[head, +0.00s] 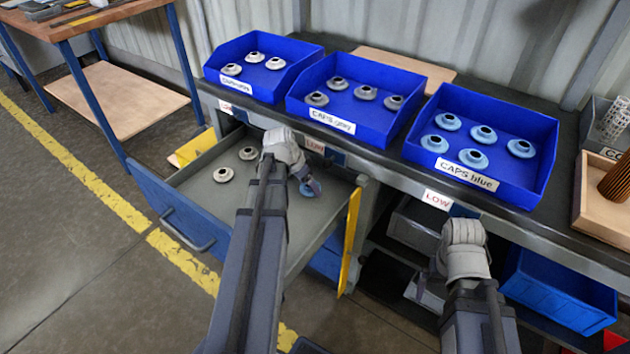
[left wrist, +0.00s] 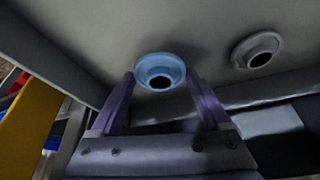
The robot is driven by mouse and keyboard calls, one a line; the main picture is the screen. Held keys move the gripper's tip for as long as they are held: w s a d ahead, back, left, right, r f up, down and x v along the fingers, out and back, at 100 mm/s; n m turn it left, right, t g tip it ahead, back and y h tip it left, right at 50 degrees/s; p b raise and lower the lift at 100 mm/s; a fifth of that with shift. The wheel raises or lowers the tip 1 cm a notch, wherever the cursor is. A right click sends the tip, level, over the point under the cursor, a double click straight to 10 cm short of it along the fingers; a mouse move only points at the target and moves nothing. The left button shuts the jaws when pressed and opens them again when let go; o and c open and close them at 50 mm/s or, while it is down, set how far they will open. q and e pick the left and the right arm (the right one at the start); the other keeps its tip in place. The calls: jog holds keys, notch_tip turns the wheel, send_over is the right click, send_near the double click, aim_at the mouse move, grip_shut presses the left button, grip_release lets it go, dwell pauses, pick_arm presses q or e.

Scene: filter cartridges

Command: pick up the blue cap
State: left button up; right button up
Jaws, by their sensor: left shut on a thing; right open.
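A blue cap (head: 312,188) is in the open drawer (head: 205,237), near its right side, partly hidden by my left gripper in the head view. In the left wrist view the blue cap (left wrist: 160,72) shows as a round flanged piece with a dark centre hole. My left gripper (left wrist: 160,82) is shut on it, one purple finger at each side. It cannot be told whether the cap still touches the drawer floor. My right gripper (head: 464,250) is empty in front of the bench; its fingers are mostly hidden below the wrist.
Grey caps (head: 223,174) lie in the drawer's left part; one (left wrist: 255,50) shows in the wrist view. Three blue bins stand on the bench: the left bin (head: 237,50), the grey caps bin (head: 317,105) and the blue caps bin (head: 540,125). A yellow panel (head: 349,240) stands beside the drawer.

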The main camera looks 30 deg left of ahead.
pick_arm(q)
jog(key=s+a+r+p, duration=0.4)
jog(key=s+r+p, duration=0.1)
jog(key=s, duration=0.5)
jog(key=shift+s+r, duration=0.15)
jog(key=shift+r, duration=0.2)
pick_arm(e)
notch_tip(320, 180, up, 6)
jog(key=shift+a+f, duration=0.1)
jog(key=shift+f, duration=0.05)
jog(key=shift+c, duration=0.3)
